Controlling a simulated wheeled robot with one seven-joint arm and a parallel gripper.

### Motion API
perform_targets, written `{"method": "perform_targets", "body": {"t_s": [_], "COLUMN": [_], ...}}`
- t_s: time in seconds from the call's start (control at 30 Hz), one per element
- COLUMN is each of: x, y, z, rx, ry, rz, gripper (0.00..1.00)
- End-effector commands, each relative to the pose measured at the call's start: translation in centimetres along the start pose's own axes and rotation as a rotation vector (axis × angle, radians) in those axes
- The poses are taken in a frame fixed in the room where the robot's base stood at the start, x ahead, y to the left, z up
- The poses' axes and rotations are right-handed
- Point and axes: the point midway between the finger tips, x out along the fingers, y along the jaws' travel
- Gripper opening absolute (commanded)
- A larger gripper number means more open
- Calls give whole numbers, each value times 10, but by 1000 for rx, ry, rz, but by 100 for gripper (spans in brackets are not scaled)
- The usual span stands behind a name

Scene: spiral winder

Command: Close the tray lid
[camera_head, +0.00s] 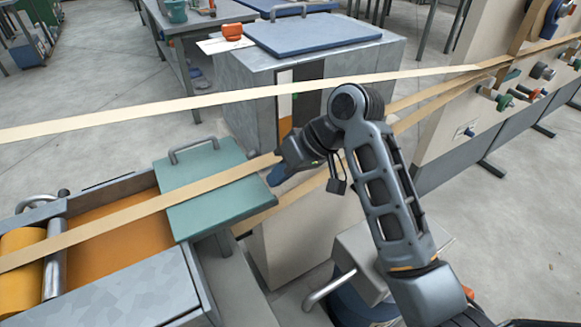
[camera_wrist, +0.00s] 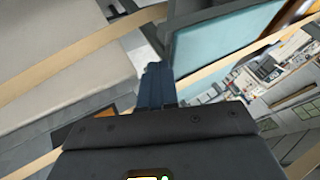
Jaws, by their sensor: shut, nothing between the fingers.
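The teal tray lid (camera_head: 230,205) lies at the right end of the metal tray (camera_head: 120,297) in the head view. It has a grey bar handle (camera_head: 194,146) along its far edge. The tray's orange inside (camera_head: 115,240) shows to the left of the lid. My gripper (camera_head: 277,176) is just right of the lid's right edge, and I cannot tell whether it touches. In the wrist view my blue fingers (camera_wrist: 158,88) are together and empty, with a teal panel that looks like the lid (camera_wrist: 215,40) beside them on the right.
A tan strip (camera_head: 125,213) runs over the tray and across the lid towards my gripper. Another strip (camera_head: 200,101) crosses higher up. A roller (camera_head: 53,265) and yellow roll (camera_head: 20,268) sit at the tray's left. A grey cabinet (camera_head: 255,95) with a blue lid stands behind.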

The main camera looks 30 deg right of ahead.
Motion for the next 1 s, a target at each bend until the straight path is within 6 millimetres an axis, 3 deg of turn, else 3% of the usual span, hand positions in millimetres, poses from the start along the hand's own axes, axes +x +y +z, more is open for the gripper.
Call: {"method": "perform_targets", "body": {"t_s": [0.43,0.8,1.0], "x": [3,48,64], "y": [-10,-99,-124], "z": [-1,-2,0], "rx": [-1,-5,-1], "ry": [-2,-5,-2], "rz": [-1,-3,-1], "gripper": [0,0,0]}}
